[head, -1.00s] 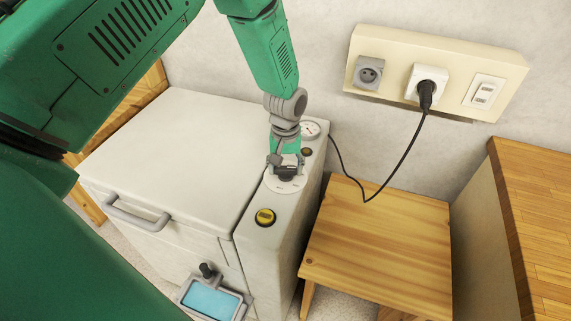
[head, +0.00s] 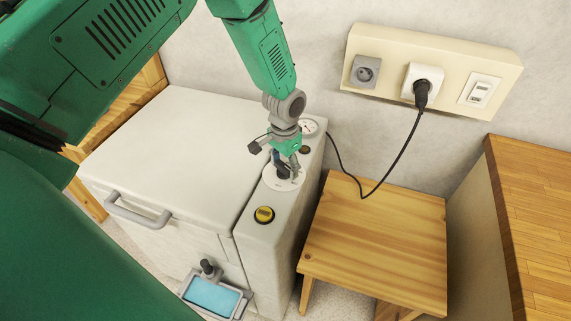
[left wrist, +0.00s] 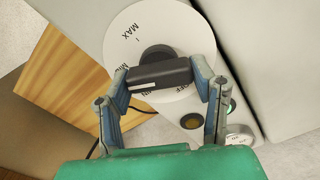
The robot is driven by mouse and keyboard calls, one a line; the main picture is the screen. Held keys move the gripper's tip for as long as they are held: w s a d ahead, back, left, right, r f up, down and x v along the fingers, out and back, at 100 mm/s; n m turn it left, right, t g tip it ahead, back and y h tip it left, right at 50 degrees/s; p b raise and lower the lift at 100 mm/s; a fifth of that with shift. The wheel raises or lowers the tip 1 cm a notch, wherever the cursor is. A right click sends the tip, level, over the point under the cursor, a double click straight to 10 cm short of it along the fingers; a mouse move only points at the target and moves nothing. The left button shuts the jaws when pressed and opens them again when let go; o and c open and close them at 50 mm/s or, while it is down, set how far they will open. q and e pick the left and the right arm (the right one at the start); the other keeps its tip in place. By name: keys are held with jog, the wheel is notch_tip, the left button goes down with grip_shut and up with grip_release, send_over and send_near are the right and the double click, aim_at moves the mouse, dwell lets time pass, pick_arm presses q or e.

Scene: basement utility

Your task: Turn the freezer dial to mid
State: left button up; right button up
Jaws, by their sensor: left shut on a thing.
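The freezer (head: 165,140) is a white chest with a grey handle. Its dial is a white disc (head: 271,181) with a dark knob (head: 283,173) on the strip right of the lid. My left gripper (head: 284,172) reaches down over the knob. In the left wrist view its two fingers (left wrist: 161,80) are closed on the ends of the black bar-shaped knob (left wrist: 160,72). The disc (left wrist: 185,30) reads MAX above left, with partly hidden letters starting "MI" by the bar's left end, and OFF below right. My right gripper is out of view.
A yellow button (head: 263,215) sits in front of the dial; a gauge (head: 309,127) is behind it. A wooden stool (head: 375,245) stands right of the freezer. A black cord (head: 399,152) hangs from the wall socket (head: 423,80).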

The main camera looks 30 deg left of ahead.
aim_at(283, 165)
pick_arm(q)
jog(key=shift+s+m, duration=0.1)
jog(key=shift+m, duration=0.3)
jog(key=o, duration=1.2)
jog(key=shift+c, duration=0.2)
jog(key=shift+a, duration=0.1)
jog(key=shift+r, duration=0.55)
notch_tip(283, 165, up, 11)
